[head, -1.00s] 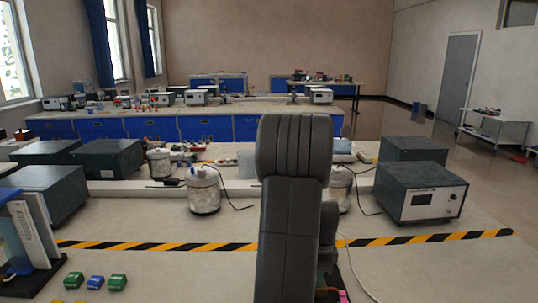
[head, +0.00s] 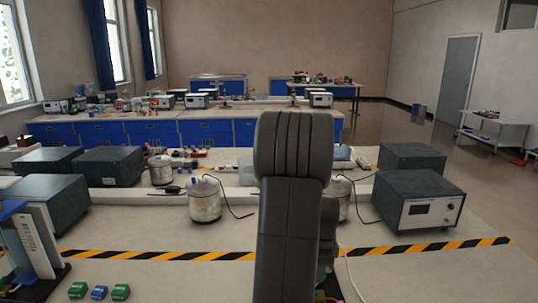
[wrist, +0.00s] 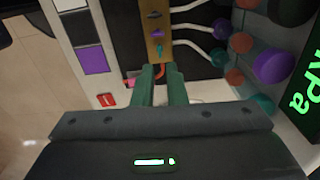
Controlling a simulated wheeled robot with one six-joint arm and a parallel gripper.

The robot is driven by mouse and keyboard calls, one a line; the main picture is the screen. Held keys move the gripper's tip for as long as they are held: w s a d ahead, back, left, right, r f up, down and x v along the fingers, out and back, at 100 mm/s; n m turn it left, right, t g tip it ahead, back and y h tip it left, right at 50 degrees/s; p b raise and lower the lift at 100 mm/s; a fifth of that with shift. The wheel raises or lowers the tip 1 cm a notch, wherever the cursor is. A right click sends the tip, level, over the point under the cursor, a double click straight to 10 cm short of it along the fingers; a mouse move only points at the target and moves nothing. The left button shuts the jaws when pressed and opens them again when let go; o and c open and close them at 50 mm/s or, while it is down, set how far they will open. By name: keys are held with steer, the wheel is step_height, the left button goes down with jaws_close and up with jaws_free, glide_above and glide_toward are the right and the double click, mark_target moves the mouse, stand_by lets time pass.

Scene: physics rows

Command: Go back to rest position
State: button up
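My arm (head: 290,200) stands upright in the middle of the head view and hides my gripper there. In the wrist view my gripper (wrist: 160,70) shows two green fingers with a narrow gap between them. I see no object held in the gap. Beyond the fingertips is a brass strip (wrist: 156,30) with small coloured connectors. A red-orange cable piece (wrist: 160,70) shows between the fingers, and I cannot tell its distance.
Grey instrument boxes stand at the right (head: 419,205) and left (head: 50,200). Metal cans (head: 205,203) stand between them. A yellow-black stripe (head: 160,255) crosses the bench. Green and blue blocks (head: 99,292) lie front left. Coloured knobs (wrist: 273,65) and a green-lettered display (wrist: 305,90) are right of my fingers.

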steer(key=shift+r, duration=0.6)
step_height(320, 180, down, 8)
steer(key=b, duration=0.6)
steer(key=shift+r+m+p, duration=0.35)
steer(key=shift+m+p, duration=0.05)
steer(key=m, duration=0.5)
steer(key=shift+r+m, duration=0.3)
steer(key=shift+r, duration=0.25)
steer(key=shift+s, duration=0.1)
